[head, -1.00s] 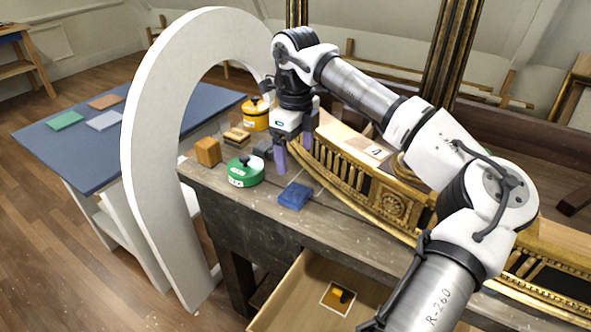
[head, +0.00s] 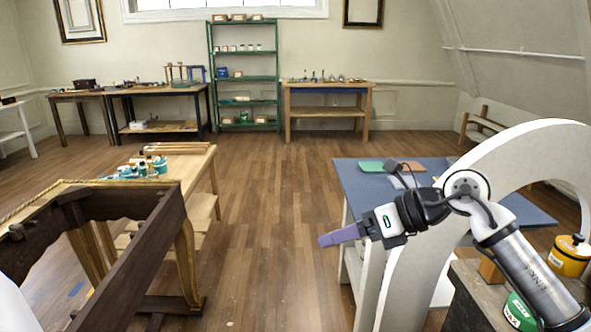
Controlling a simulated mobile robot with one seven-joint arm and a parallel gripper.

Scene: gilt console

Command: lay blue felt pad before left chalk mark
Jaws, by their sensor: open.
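My gripper (head: 326,240) points left, with its purple fingers beyond the white arch's left side, over the aisle by the blue-topped table. The fingers overlap in this view; it is open, and I see nothing between them. A pale blue-grey pad (head: 398,182) lies on that table, partly hidden behind my wrist; I cannot tell whether it is the blue felt pad. A green pad (head: 370,166) and a brownish pad (head: 414,166) lie near it. I cannot make out a chalk mark. A small blue patch (head: 76,289) shows on the floor at lower left.
The white arch (head: 400,285) stands close beside my arm, before the blue-topped table (head: 353,178). A workbench with a green tin (head: 519,312) and a yellow tin (head: 569,262) is at right. A dark frame (head: 140,262) stands left. The middle floor is clear.

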